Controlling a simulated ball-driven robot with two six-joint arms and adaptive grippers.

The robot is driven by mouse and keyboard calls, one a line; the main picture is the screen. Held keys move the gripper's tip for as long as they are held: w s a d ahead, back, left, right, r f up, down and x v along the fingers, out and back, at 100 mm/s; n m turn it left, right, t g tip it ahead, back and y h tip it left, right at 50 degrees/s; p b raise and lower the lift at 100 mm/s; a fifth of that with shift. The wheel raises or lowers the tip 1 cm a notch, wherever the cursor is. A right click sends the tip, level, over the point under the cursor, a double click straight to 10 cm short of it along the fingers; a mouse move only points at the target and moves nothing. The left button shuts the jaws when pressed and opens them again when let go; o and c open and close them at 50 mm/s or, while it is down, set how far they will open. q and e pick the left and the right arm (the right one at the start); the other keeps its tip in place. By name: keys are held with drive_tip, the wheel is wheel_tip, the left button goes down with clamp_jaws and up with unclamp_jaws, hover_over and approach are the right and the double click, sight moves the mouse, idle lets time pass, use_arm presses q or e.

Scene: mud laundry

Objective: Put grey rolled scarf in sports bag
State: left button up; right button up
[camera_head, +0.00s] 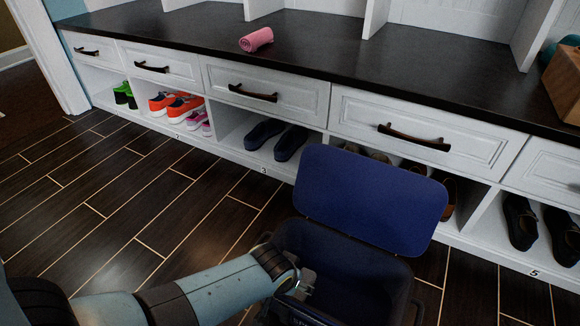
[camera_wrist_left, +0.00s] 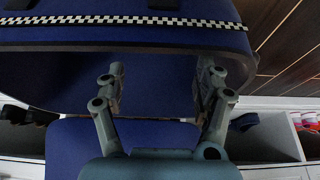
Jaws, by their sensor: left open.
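The blue sports bag (camera_head: 372,200) stands on the floor in front of the bench with its lid raised. Its dark inside is hard to make out. My left gripper (camera_head: 302,282) is at the bag's opening, by its left side. In the left wrist view my left gripper (camera_wrist_left: 160,72) is open, with nothing visible between its fingers, and the bag (camera_wrist_left: 160,37) with its checkered trim is close in front of it. I see no grey rolled scarf in either view. My right gripper is not in view.
A pink rolled cloth (camera_head: 256,39) lies on the dark bench top (camera_head: 330,52). Several pairs of shoes, such as orange ones (camera_head: 176,104) and dark ones (camera_head: 277,138), sit in cubbies under the drawers. A wooden box (camera_head: 564,82) stands at the right. The floor at left is clear.

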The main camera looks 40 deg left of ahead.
use_arm(q)
drive_tip(key=s+r+m, duration=0.1)
drive_tip(key=s+r, duration=0.3)
drive_tip(key=r, duration=0.4)
drive_tip(key=s+r+m, duration=0.1)
drive_tip(key=s+r, duration=0.4)
drive_tip(key=r, duration=0.4)
drive_tip(key=s+a+r+m+h, duration=0.1)
drive_tip(key=s+r, duration=0.4)
drive_tip(key=r, duration=0.4)
drive_tip(key=shift+r+m+g, duration=0.25)
drive_tip(key=shift+m+g, duration=0.05)
drive_tip(key=shift+g, duration=0.1)
